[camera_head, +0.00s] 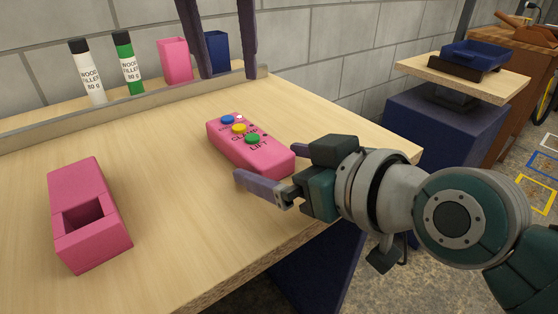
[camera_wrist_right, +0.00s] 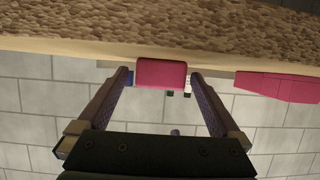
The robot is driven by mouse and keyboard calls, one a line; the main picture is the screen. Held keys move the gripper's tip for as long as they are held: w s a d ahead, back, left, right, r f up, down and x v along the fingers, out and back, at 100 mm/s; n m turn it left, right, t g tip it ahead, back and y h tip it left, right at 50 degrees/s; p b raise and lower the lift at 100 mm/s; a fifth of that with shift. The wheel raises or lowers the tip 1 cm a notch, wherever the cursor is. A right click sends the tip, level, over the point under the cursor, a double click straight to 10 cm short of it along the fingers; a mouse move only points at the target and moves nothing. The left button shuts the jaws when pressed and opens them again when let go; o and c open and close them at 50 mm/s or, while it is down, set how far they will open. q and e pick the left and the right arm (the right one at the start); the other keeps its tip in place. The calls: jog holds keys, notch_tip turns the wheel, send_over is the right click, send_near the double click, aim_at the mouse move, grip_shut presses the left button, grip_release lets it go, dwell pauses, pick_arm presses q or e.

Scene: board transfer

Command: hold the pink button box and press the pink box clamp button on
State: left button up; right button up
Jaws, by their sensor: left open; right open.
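The pink button box (camera_head: 233,151) lies on the wooden table, with blue (camera_head: 228,119), yellow (camera_head: 238,128) and green (camera_head: 252,138) buttons on top. CLAMP is printed by the yellow button and LIFT by the green one; the blue button's label is unreadable. A small light beside the blue button looks bright; the others look dark. My right gripper (camera_head: 266,164) is open, fingers on either side of the box's near end. In the right wrist view that pink end (camera_wrist_right: 161,74) shows between the open fingers. My left gripper (camera_head: 228,74) is open and empty above the table's back.
A pink block with a rectangular opening (camera_head: 75,190) stands at the left. White (camera_head: 90,80) and green (camera_head: 129,70) filler bottles, a pink container (camera_head: 174,62) and a blue container (camera_head: 216,50) stand behind the ledge. A blue tray (camera_head: 480,55) sits on a separate stand.

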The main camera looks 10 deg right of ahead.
jog(key=shift+c, duration=0.4)
jog(key=shift+f, duration=0.1)
jog(key=c, duration=1.5)
pick_arm(q)
grip_shut()
pick_arm(e)
jog(key=shift+o, duration=0.2)
dwell(0.6)
